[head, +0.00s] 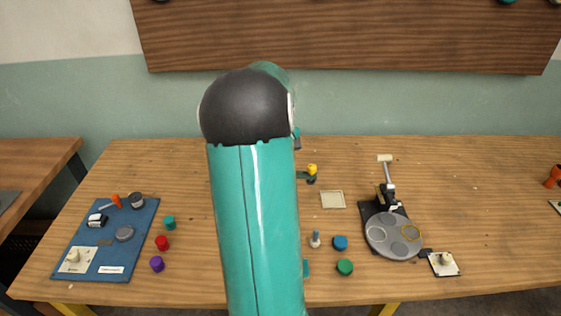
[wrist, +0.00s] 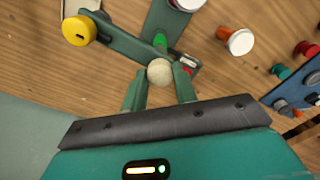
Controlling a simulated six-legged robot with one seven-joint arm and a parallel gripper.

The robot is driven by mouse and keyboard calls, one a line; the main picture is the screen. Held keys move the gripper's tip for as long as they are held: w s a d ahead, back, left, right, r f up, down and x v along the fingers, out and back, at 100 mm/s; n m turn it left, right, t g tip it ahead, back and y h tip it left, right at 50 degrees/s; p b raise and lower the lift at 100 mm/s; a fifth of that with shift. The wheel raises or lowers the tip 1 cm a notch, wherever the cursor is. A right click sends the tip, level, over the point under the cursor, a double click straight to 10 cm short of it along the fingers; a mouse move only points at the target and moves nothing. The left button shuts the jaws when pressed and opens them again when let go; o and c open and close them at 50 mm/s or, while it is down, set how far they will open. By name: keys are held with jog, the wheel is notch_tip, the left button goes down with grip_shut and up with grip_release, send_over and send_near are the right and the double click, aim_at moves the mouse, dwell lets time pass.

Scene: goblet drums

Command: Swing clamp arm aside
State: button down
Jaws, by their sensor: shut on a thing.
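In the wrist view the clamp arm (wrist: 128,44) is a dark green bar. A round yellow knob (wrist: 78,30) sits at its left end and a cream ball knob (wrist: 160,71) near its right end. My gripper (wrist: 159,84) has its two green fingers on either side of the ball knob, shut on it. Another green bar (wrist: 166,24) runs from behind the clamp arm up to a white disc at the top edge. In the head view my arm hides my gripper and most of the clamp; the yellow knob (head: 312,169) shows just right of my arm.
In the head view a blue mat (head: 139,220) with small parts lies left on the wooden table. A black stand with a round grey plate (head: 393,247) is at right. Several coloured caps and a pale square tray (head: 333,200) lie between. The table's far right is mostly clear.

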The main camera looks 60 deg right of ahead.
jog(key=shift+r+n, duration=0.1)
jog(key=shift+n, duration=0.5)
jog(key=c, duration=1.1)
grip_release()
notch_tip(320, 180, up, 14)
